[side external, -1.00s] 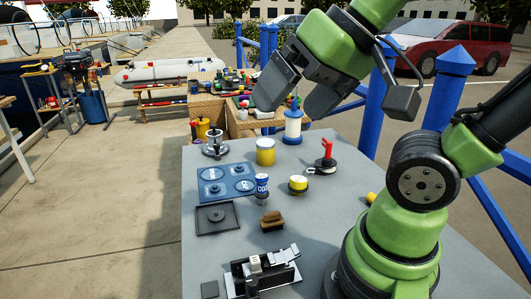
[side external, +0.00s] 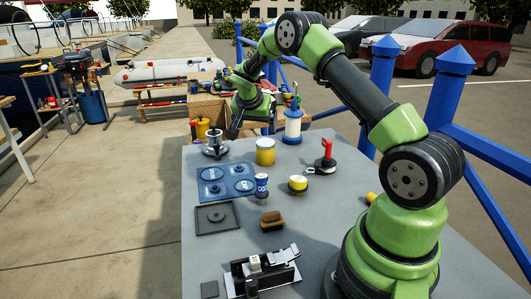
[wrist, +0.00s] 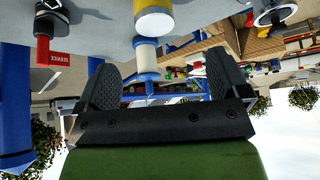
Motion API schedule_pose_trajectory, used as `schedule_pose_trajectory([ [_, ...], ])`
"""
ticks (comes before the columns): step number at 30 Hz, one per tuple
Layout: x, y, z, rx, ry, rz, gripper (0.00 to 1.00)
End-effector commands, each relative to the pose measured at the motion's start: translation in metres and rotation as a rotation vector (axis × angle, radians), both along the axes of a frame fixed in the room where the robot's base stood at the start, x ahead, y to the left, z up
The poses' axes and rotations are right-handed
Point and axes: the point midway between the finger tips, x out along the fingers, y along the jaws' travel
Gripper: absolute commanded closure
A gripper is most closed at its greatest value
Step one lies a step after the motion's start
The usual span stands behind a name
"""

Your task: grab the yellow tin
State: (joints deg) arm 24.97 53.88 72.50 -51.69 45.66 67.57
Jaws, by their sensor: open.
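The yellow tin (side external: 265,152) stands upright on the grey table, with a pale top. It also shows at the top edge of the wrist view (wrist: 153,22), partly cut off. My gripper (side external: 235,127) is at the far end of the table in the side view, above and beyond the tin and apart from it. In the wrist view, the two dark fingers of my gripper (wrist: 163,80) are spread wide with nothing held between them.
A white and blue spool (side external: 293,124) stands close behind the tin. A metal winch-like part (side external: 215,144) is to its left, a red-handled tool (side external: 326,162) to its right.

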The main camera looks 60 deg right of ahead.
Motion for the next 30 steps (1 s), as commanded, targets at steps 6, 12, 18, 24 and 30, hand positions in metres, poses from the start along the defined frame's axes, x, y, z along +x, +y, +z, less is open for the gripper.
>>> schedule_pose_trajectory([
  [6,0.0,-0.02,-0.031,-0.019,0.005,-0.048,0.06],
  [12,0.003,-0.035,-0.056,-0.019,0.004,-0.05,0.06],
  [18,0.004,-0.043,-0.068,-0.019,0.003,-0.048,0.06],
  [24,0.005,-0.055,-0.09,-0.018,0.004,-0.05,0.06],
  [30,0.007,-0.065,-0.106,-0.019,0.003,-0.048,0.06],
])
